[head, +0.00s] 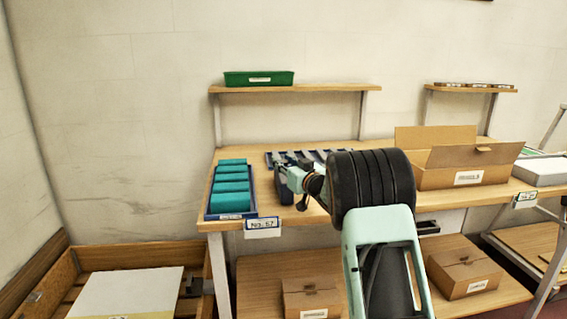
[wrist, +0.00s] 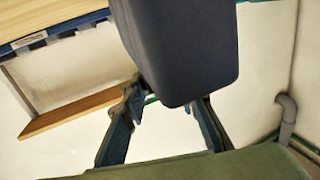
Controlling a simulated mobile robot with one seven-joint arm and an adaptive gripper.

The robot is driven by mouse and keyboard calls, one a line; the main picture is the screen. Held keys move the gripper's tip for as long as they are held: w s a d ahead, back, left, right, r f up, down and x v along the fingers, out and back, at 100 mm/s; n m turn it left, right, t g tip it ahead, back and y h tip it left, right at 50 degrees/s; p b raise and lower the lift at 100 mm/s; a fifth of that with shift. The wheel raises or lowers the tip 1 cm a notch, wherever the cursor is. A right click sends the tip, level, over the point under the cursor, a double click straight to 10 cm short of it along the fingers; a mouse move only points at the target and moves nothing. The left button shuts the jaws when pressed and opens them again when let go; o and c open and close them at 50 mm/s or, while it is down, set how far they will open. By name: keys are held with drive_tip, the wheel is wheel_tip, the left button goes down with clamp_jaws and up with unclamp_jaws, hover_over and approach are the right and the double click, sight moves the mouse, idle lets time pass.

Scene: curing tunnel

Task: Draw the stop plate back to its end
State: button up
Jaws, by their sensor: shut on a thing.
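My gripper (head: 285,188) is over the table, between the tray of teal blocks and the slotted rack, partly hidden by my own arm in the head view. In the wrist view its two fingers (wrist: 168,118) stand on either side of a large dark blue-grey block (wrist: 178,50) with rounded corners. The gripper is shut on this block, which fills the upper middle of that view. I cannot tell for certain whether it is the stop plate. The slotted rack (head: 276,157) is dark blue with pale bars, and its near right part is hidden behind my arm.
A blue tray (head: 211,213) of several teal blocks (head: 231,186) stands at the table's left end. An open cardboard box (head: 449,178) stands at the right. A shelf (head: 320,88) above holds a green bin (head: 258,78). Closed boxes (head: 312,297) sit below.

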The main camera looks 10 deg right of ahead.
clamp_jaws()
drive_tip(key=a+b, duration=0.2)
drive_tip(key=a, duration=0.5)
drive_tip(key=shift+a, duration=0.25)
drive_tip(key=o, duration=1.2)
unclamp_jaws()
drive_tip(key=shift+a, duration=0.15)
drive_tip(key=shift+c, duration=0.2)
wheel_tip(320, 180, up, 10)
drive_tip(key=shift+r, duration=0.1)
